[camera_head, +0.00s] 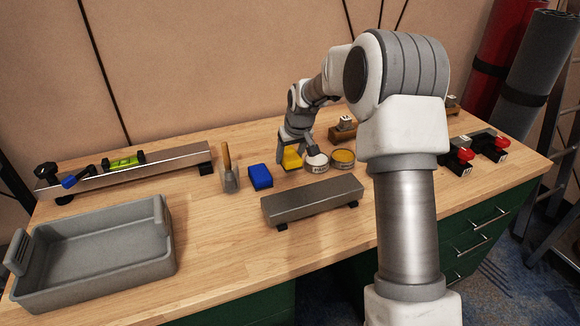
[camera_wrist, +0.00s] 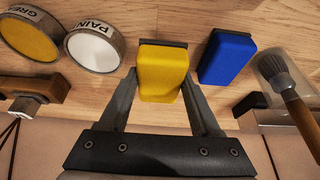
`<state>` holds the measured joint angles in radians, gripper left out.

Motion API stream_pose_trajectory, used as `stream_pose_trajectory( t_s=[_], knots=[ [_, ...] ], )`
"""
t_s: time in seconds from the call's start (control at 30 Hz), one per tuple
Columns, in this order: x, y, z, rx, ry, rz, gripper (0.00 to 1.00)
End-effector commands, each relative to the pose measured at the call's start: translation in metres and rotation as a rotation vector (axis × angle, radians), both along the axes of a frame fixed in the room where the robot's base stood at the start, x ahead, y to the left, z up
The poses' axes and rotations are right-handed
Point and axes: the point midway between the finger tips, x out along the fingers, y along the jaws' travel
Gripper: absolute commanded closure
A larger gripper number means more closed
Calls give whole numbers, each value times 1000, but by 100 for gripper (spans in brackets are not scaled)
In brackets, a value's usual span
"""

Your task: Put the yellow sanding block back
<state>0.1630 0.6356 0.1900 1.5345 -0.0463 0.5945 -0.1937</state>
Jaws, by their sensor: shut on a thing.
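The yellow sanding block (camera_head: 291,158) is between the fingers of my gripper (camera_head: 295,150) at the back middle of the workbench. In the wrist view the yellow sanding block (camera_wrist: 163,72) has a dark underside and stands between the two grey fingers of my gripper (camera_wrist: 160,90), which are shut on it. The frames do not clearly show whether it touches the bench. A blue sanding block (camera_head: 260,176) stands on the bench to its left in the head view. In the wrist view the blue block (camera_wrist: 227,57) is close beside it on the right.
A paint tin (camera_head: 316,163) and a grease tin (camera_head: 342,159) stand just right of the yellow block. A brush (camera_head: 228,170) is left of the blue block. A grey metal bar (camera_head: 312,201) lies in front. An empty grey tray (camera_head: 165,238) is at the left.

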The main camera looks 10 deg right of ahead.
Motion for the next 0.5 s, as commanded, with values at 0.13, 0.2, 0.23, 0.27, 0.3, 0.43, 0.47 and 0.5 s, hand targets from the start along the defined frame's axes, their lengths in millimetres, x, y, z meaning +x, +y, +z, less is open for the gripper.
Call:
stream_pose_trajectory(
  t_s=[0.13,0.2,0.23,0.27,0.3,0.43,0.47,0.5],
  knots=[
    [-1,0,-25,0,4,0,88],
    [-1,0,-34,0,4,0,88],
    [-1,0,-36,-1,3,0,88],
    [-1,0,-37,0,2,0,88],
    [-1,0,-37,0,1,0,88],
    [0,0,-36,0,1,0,88],
    [-1,0,-36,0,1,0,88],
    [-1,0,-36,-1,1,1,88]
  ],
)
